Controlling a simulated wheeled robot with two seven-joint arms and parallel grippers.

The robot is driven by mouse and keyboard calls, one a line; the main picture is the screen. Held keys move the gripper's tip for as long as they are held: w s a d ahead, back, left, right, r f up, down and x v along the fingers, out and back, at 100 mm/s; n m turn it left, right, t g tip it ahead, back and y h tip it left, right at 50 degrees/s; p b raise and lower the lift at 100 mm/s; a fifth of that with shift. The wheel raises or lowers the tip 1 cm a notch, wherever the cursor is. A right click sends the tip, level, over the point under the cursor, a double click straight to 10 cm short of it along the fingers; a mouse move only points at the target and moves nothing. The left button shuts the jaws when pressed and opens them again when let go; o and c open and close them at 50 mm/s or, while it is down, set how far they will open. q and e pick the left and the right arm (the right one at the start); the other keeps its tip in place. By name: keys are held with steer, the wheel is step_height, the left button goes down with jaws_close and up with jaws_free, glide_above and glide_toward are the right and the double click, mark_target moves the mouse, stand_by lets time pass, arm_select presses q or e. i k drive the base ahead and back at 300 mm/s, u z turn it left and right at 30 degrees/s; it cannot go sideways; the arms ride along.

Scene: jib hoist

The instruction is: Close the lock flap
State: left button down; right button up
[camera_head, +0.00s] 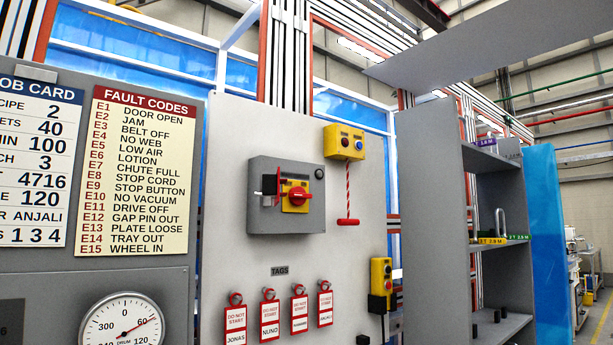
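A grey switch box (258,220) is mounted on a light grey panel. It carries a yellow plate (304,186) with a red rotary knob (297,196). A thin red piece (278,184), which looks like the lock flap, stands out at the left edge of the yellow plate. It is seen nearly edge-on and appears swung away from the plate. A small dark and white part sticks out to its left; I cannot tell what it is. Neither of my grippers is in view.
A yellow button box (345,143) with a red pull handle (348,222) hangs right of the switch box. Red lockout tags (269,318) hang below. A yellow pendant (381,277) is at lower right. A grey shelf unit (440,200) stands further right; a fault-code board (143,170) is left.

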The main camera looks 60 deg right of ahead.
mark_target(271, 182)
steer(key=k, duration=0.45)
steer(key=z, duration=1.15)
